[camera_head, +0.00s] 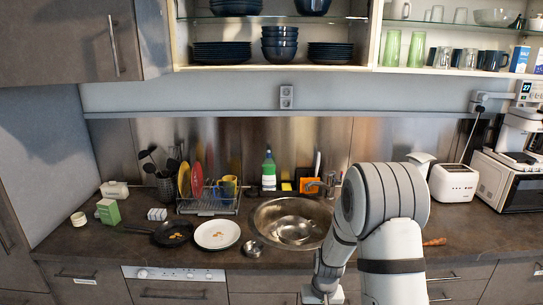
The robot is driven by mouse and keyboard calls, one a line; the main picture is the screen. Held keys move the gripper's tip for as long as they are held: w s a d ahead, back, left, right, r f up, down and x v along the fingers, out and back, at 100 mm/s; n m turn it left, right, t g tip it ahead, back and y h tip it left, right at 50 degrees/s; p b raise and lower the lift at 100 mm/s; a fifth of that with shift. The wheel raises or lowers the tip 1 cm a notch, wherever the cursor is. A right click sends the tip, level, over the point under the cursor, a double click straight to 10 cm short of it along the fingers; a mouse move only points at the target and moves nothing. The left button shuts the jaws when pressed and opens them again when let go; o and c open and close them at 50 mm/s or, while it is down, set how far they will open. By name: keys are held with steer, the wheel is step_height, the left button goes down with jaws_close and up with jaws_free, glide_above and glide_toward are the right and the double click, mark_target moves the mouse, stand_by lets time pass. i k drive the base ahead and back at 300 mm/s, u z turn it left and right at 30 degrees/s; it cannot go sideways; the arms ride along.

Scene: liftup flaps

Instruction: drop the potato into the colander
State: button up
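A shiny metal bowl (293,230) sits in the round sink; it may be the colander, but I cannot make out holes. Small yellow-brown pieces (218,235) lie on a white plate on the counter left of the sink. Similar pieces (176,236) lie in a black pan. I cannot tell whether any are potato; no whole potato is clearly visible. My arm fills the lower right middle and hides part of the counter right of the sink. The end of my arm, with my gripper (323,296), is cut off at the bottom edge, and its fingers do not show.
A dish rack (208,203) with coloured plates stands behind the white plate (217,245) and black pan (172,242). A small metal bowl (253,248) is left of the sink (262,214). The faucet (329,184) rises behind it. A toaster (454,182) and microwave (508,182) stand right.

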mark_target(293, 234)
steer(key=u, duration=0.1)
steer(key=i, duration=1.65)
steer(key=z, duration=0.1)
